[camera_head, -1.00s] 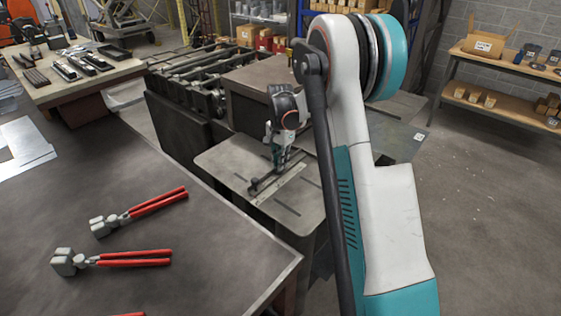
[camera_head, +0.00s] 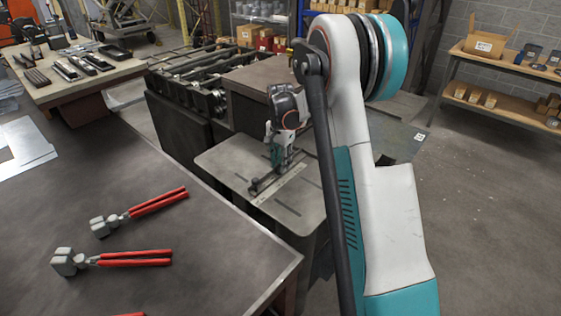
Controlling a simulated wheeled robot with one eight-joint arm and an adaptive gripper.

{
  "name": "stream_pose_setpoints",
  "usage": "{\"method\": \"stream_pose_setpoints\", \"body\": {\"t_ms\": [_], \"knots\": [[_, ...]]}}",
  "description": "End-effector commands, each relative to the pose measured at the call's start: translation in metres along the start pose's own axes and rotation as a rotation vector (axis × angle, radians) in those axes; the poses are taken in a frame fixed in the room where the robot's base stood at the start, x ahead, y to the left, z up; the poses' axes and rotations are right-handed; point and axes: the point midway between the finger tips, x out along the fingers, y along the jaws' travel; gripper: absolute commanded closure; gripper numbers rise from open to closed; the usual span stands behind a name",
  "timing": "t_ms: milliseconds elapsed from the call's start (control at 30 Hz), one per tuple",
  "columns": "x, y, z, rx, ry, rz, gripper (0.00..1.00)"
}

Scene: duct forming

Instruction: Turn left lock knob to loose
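A machine with a flat grey table plate (camera_head: 231,165) stands past the workbench. A dark guide bar (camera_head: 265,183) lies across the plate beside a pale scale strip (camera_head: 282,184). A small dark knob (camera_head: 254,185) shows at the bar's left end; whether it is tight or loose cannot be seen. My gripper (camera_head: 278,166) points down over the right part of the bar, close to it. It hides what is beneath it. Its fingers are too small to tell open from shut, or whether they touch anything.
The grey workbench (camera_head: 150,230) in front holds red-handled pliers (camera_head: 135,259). A dark machine housing (camera_head: 255,90) rises behind the plate. A tool table (camera_head: 75,85) stands at back left and a shelf (camera_head: 500,100) at back right. The floor at right is clear.

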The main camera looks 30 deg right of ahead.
Motion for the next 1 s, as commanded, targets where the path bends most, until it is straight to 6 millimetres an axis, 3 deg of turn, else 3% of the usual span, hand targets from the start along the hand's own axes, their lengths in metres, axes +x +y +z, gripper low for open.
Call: {"method": "stream_pose_setpoints", "body": {"t_ms": [167,633,800,1000], "knots": [[-0.017,0.0,0.0,0.0,0.0,0.0,0.71],[-0.103,0.0,0.0,0.0,0.0,0.0,0.71],[-0.117,0.0,0.0,0.0,0.0,0.0,0.71],[-0.119,0.0,0.0,0.0,0.0,0.0,0.71]]}}
